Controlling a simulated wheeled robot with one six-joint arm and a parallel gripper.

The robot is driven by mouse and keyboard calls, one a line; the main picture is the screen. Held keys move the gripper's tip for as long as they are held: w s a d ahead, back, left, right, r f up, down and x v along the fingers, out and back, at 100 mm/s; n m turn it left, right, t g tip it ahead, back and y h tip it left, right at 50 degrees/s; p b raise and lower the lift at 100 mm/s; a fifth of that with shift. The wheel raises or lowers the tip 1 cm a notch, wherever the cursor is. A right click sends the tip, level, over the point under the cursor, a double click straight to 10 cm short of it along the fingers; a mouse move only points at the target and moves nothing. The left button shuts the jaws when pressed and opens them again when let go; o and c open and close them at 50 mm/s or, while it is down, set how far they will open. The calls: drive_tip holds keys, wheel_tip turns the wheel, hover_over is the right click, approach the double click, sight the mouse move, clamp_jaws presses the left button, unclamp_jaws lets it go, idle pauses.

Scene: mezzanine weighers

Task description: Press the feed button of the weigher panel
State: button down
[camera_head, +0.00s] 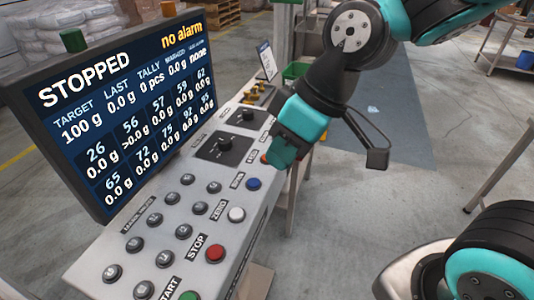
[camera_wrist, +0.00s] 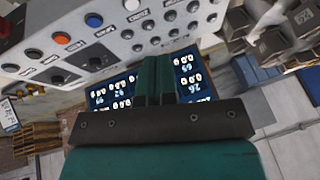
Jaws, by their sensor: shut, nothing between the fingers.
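The weigher panel (camera_head: 205,185) is a grey sloped console with a screen (camera_head: 130,100) reading STOPPED and "no alarm". Along its front edge are a red STOP button (camera_head: 215,252), a white ZERO button (camera_head: 236,214), a blue button (camera_head: 254,183) and an orange button (camera_head: 265,157). The blue and orange buttons' labels are too small to read surely, so I cannot tell which is feed. The orange button (camera_wrist: 62,38) also shows in the wrist view, left of the fingers. My gripper (camera_head: 279,157) is shut and empty, overlapping the panel edge beside the orange button; contact is unclear.
Black knobs (camera_head: 226,144) and rows of grey buttons (camera_head: 154,219) fill the panel. A green START button (camera_head: 189,296) sits at the near end. The floor right of the panel is open.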

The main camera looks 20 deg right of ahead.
drive_tip(key=w+d+f+n+t+p, duration=0.2)
drive_tip(key=w+f+n+t, duration=0.1)
drive_tip(key=w, duration=0.8)
drive_tip(key=w+d+f+n+t+p, duration=0.2)
drive_tip(key=w+f, duration=0.4)
drive_tip(key=w, duration=0.5)
drive_tip(key=shift+w+d+f+n+t, duration=0.15)
drive_tip(key=shift+w+d+n+t, duration=0.2)
drive_tip(key=shift+d+n+t, duration=0.4)
wheel_tip(320, 180, down, 8)
drive_tip(key=b, duration=0.4)
drive_tip(key=shift+f+b, duration=0.4)
drive_tip(key=shift+b, duration=0.3)
drive_tip(key=shift+f, duration=0.2)
drive_tip(key=shift+f+b, duration=0.25)
drive_tip(key=shift+b, duration=0.4)
